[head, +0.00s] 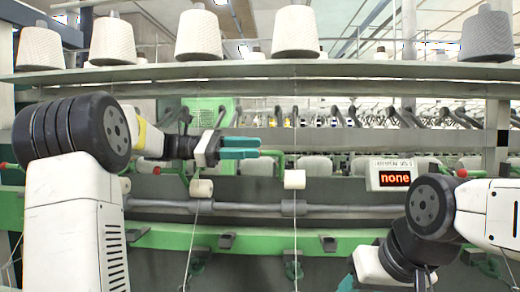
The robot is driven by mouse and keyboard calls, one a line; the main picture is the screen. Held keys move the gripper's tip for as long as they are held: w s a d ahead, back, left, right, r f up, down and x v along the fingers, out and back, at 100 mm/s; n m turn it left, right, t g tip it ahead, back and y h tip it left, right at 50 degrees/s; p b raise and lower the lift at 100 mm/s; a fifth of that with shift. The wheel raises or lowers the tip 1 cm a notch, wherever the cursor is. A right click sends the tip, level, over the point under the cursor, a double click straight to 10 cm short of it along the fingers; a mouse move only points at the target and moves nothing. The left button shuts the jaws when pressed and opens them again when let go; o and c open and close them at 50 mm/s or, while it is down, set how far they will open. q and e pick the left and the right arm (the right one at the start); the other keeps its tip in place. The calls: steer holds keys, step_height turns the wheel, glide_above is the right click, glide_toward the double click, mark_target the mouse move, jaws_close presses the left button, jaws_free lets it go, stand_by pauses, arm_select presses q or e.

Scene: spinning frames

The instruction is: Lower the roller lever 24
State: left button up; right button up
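I cannot tell which part is roller lever 24, as no number is readable. Several dark angled arms (353,117) stand in a row along the back of the frame. White rollers, one at centre (294,180) and one left of it (201,188), sit above a grey bar (250,208). My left gripper (240,148) points right with teal fingers above and between these two rollers, holding nothing visible. The fingers lie close together in this view, and their gap is unclear. My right gripper (348,285) is mostly cut off at the bottom edge; only a teal bit shows.
Large yarn cones, one (199,35) left of centre, stand on an upper shelf (270,68). Thin threads run down past the rollers. A white display box (391,174) reads "none". Red-knobbed handles (461,172) show at the sides. A green rail (260,238) crosses below.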

arm_select(q)
steer(key=shift+a, duration=0.15)
steer(key=a, duration=0.8)
steer(key=shift+a, duration=0.4)
stand_by(0.3)
steer(key=shift+d, duration=0.15)
